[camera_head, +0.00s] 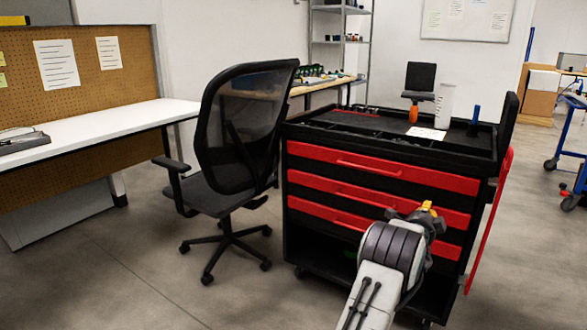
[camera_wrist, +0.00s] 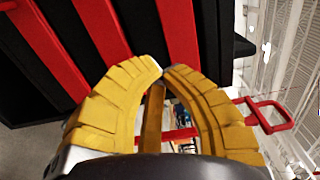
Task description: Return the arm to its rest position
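My arm reaches up from the bottom of the head view, in front of the red and black tool cart (camera_head: 375,155). My gripper (camera_head: 428,208) shows there only as a small yellow tip beyond my grey wrist. In the wrist view its two yellow fingers (camera_wrist: 163,70) curve together, and their tips meet or nearly meet. Nothing is seen held between them. The cart's red drawer fronts (camera_wrist: 110,35) fill the upper left of the wrist view, beyond the fingers. How far the fingertips are from the drawers is hard to tell.
A black office chair (camera_head: 235,150) stands left of the cart. A white workbench (camera_head: 90,125) is at the far left. A white container (camera_head: 444,105) and an orange-handled tool (camera_head: 413,114) stand on the cart top. The floor (camera_head: 120,270) at front left is clear.

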